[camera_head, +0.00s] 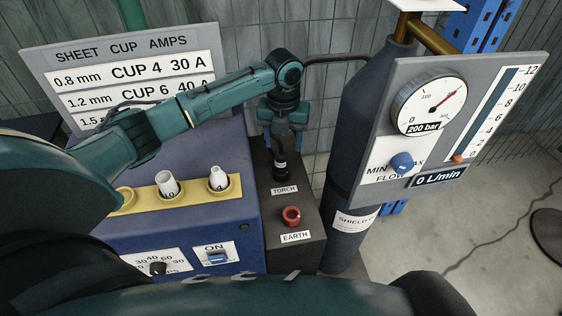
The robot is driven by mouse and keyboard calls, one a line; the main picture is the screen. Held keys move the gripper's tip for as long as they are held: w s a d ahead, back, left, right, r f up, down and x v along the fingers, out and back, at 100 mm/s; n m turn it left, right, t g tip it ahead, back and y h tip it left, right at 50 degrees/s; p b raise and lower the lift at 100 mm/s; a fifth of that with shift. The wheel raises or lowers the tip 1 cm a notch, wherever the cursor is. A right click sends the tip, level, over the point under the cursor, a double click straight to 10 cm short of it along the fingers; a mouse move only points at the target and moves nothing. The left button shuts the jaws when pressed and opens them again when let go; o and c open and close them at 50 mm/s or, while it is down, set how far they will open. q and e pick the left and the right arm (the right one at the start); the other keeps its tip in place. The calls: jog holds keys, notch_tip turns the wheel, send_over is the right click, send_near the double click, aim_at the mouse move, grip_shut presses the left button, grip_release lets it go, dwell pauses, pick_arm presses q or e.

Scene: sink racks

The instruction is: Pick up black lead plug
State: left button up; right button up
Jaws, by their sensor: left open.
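My left gripper (281,148) points down over the dark panel beside the blue power source, above the label TORCH. It is open. A black plug-like piece (281,170) stands upright at the TORCH position, directly below the gripper and close to its fingers. I take this to be the black lead plug; its upper part is hidden by the gripper, and I cannot tell whether the fingers touch it. My right gripper is not in view.
A red socket (291,215) marked EARTH is in front. The blue power source (200,228) carries a yellow cup rack (145,200) with two white cups. A dark cylinder (345,190) with a gauge board (480,115) stands right. A sheet-cup-amps sign (120,48) is behind.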

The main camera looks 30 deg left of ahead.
aim_at(281, 153)
pick_arm(q)
jog(key=shift+s+a+f, duration=0.1)
jog(key=shift+s+f, duration=0.1)
jog(key=shift+f, duration=1.4)
jog(key=shift+s+f, duration=0.15)
jog(key=shift+f, duration=1.4)
jog(key=shift+r, duration=0.1)
jog(key=c, duration=1.1)
